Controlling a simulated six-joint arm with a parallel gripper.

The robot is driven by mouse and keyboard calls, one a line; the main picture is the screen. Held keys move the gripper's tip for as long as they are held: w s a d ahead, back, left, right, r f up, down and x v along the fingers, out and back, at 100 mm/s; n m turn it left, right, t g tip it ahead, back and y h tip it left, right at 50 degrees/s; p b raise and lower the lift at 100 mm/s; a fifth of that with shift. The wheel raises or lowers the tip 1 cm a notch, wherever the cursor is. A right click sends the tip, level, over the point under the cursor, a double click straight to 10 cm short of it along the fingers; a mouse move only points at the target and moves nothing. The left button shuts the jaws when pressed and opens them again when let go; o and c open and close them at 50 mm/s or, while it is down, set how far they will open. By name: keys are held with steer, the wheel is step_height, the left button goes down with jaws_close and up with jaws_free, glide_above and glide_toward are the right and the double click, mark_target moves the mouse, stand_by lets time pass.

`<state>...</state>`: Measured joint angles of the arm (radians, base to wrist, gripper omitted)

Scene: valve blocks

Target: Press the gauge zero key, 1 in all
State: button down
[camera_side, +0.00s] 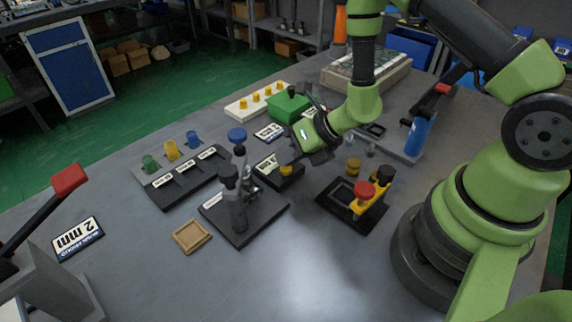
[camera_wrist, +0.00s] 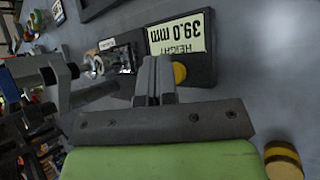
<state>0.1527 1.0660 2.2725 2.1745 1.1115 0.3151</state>
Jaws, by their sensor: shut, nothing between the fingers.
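The gauge (camera_side: 283,176) is a dark box with a lit display reading "HEIGHT 39.0 mm", upside down in the wrist view (camera_wrist: 178,35). Its round yellow zero key (camera_side: 286,171) sits beside the display and shows in the wrist view (camera_wrist: 180,74), partly behind my fingers. My gripper is shut and empty, with its fingers (camera_wrist: 155,75) pointing at the gauge just left of the key in the wrist view. In the side view my gripper (camera_side: 312,160) is above and right of the key. I cannot tell whether the fingers touch the gauge.
A grey post stand (camera_side: 238,205) with a blue knob is close to the gauge. A black tray (camera_side: 345,212) with red and black knobs on yellow parts lies to the right. A rack (camera_side: 180,180) with coloured pegs is at left. The front table is mostly clear.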

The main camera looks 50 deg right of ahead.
stand_by(0.5)
steer(key=shift+r, duration=0.8)
steer(key=shift+r, duration=2.5)
steer(key=shift+r, duration=0.1)
steer(key=s+a+r+n+g+y, duration=0.1)
steer(key=s+a+r+n+y, duration=0.2)
steer(key=r+n, duration=0.55)
steer(key=s+a+r+n+g, duration=0.1)
steer(key=s+a+r+n, duration=0.25)
steer(key=r+n, duration=0.45)
steer(key=s+d+r+n+t+h, duration=0.1)
steer(key=s+d+r+n+h, duration=0.1)
steer(key=s+n, duration=0.3)
steer(key=s+d+r+n+h, duration=0.2)
steer(key=s+d+n+h, duration=0.2)
steer(key=n, duration=0.8)
steer(key=shift+s+d+r+t, duration=0.15)
steer(key=shift+s+d+t, duration=0.25)
steer(key=shift+s+d, duration=0.4)
